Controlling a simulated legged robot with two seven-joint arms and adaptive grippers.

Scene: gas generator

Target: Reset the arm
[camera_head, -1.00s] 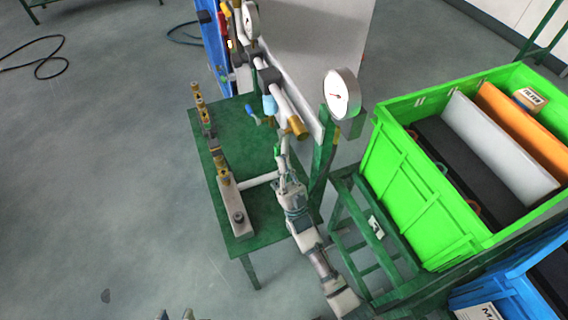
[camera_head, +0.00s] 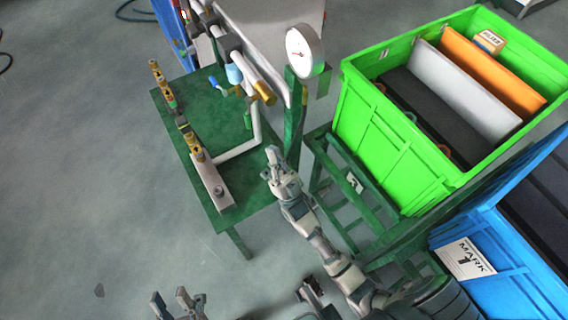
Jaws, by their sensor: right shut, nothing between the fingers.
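My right gripper (camera_head: 272,157) is shut and empty at the end of my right arm, which reaches up from the bottom of the view. It is beside the right edge of the green table (camera_head: 205,112), close to the bent white pipe (camera_head: 240,147), with a small gap seeming to separate them. My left gripper (camera_head: 175,303) shows at the bottom left edge, over bare floor. Its two fingers are apart and nothing shows between them. The rest of my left arm is mostly cut off by the frame.
A white-faced gauge (camera_head: 303,52) stands above the table's right side. A valve manifold (camera_head: 178,115) lies along its left side. A green crate (camera_head: 385,140) sits on a green stand (camera_head: 352,185) at right, with a blue crate (camera_head: 510,262) below.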

